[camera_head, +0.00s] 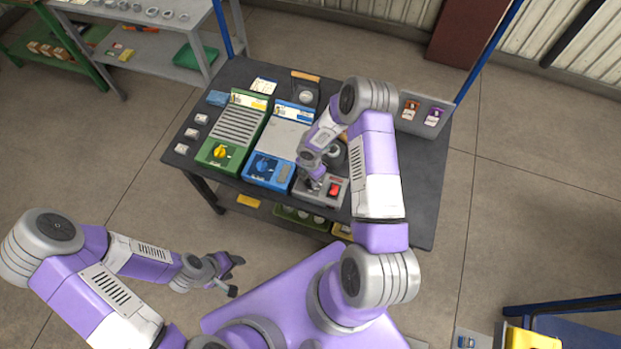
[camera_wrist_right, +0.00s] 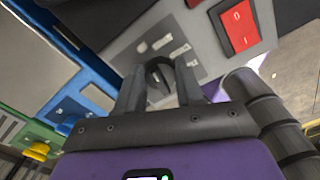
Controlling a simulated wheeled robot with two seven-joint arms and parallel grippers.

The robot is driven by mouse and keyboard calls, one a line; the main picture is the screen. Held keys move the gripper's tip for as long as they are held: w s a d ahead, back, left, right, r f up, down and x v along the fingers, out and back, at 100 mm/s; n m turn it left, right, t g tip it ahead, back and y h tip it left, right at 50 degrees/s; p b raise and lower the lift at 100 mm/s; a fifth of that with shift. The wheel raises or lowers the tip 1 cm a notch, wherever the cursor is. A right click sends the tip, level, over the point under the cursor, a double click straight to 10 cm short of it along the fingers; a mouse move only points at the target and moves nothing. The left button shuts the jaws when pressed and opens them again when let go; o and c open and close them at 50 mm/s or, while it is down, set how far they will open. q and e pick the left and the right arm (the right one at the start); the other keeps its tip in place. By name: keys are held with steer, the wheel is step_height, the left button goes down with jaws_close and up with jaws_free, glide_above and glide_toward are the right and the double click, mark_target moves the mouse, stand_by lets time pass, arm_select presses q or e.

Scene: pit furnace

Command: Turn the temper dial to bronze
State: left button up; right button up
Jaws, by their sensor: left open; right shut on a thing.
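A dark dial (camera_wrist_right: 158,76) sits on the sloped panel of a grey box (camera_wrist_right: 205,45), with small pale labels around it that I cannot read. In the right wrist view my right gripper (camera_wrist_right: 161,68) is shut on this dial, one finger on each side. In the head view my right gripper (camera_head: 314,184) is at the front of the grey box (camera_head: 326,201) and hides the dial. Which label the dial points to cannot be told. My left gripper (camera_head: 232,275) is open and empty, out over the floor in front of the table.
A red rocker switch (camera_head: 334,189) is right beside my right gripper. To the left stand a blue unit with a blue knob (camera_head: 262,166) and a green unit with a yellow knob (camera_head: 219,152). A small rack (camera_head: 424,113) stands at the table's right. The table's right front is clear.

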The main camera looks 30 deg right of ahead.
steer(key=m+b, duration=0.2)
steer(key=m, duration=0.1)
steer(key=shift+f+m+b, duration=0.1)
steer(key=shift+m+b, duration=0.2)
steer(key=shift+b, duration=0.1)
steer(key=m+b, duration=0.2)
steer(key=m, duration=0.1)
steer(key=shift+m+b, duration=0.3)
steer(key=m+b, duration=0.2)
steer(key=m, duration=0.1)
steer(key=shift+s+a+m, duration=0.1)
steer(key=shift+m, duration=0.2)
steer(key=shift+m+b, duration=0.8)
steer(key=shift+m, duration=0.6)
steer(key=o, duration=1)
steer(key=shift+o, duration=0.2)
step_height(320, 180, up, 8)
steer(key=shift+s+f+p, duration=0.1)
steer(key=shift+p, duration=0.5)
